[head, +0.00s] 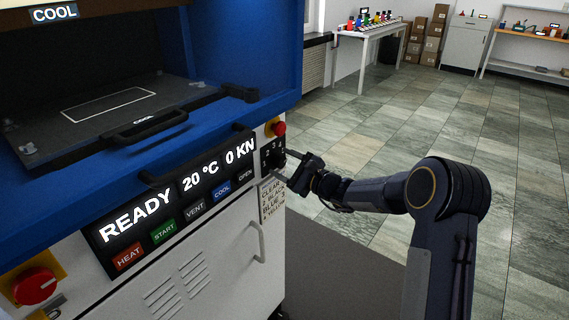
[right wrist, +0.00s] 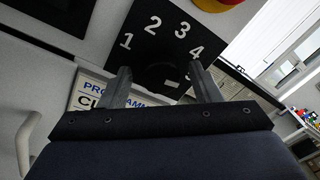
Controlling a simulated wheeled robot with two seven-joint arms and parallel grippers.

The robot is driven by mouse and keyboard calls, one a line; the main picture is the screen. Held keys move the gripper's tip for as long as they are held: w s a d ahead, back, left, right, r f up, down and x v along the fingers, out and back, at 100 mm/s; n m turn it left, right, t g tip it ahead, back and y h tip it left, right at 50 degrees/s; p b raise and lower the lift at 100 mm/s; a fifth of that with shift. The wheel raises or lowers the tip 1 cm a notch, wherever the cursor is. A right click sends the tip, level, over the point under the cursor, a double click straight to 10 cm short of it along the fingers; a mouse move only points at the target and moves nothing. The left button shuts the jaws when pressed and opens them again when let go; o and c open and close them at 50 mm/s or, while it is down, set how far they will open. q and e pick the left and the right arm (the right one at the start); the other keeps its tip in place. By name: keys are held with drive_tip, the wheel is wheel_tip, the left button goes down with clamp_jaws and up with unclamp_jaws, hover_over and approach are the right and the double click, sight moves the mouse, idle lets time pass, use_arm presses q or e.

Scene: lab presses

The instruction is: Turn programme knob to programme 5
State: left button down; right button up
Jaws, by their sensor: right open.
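The black programme dial plate (right wrist: 150,42) has white numerals 1 to 4 readable in an arc in the right wrist view; a further mark beside the right finger is partly hidden. The dark programme knob (right wrist: 160,75) sits below the numerals, hard to make out against the plate. A small white mark shows on it or just below it; I cannot tell which numeral it points to. My right gripper (right wrist: 162,86) is open, with one finger on each side of the knob; contact is not clear. In the head view the right gripper (head: 297,172) is at the panel's right end.
The press panel has a READY display (head: 135,222) and several buttons. A red knob on yellow (head: 278,128) is just above the dial. A red knob (head: 35,286) is at lower left. A door handle (head: 257,243) is below. Floor to the right is clear.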

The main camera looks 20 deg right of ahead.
drive_tip(key=c, duration=1)
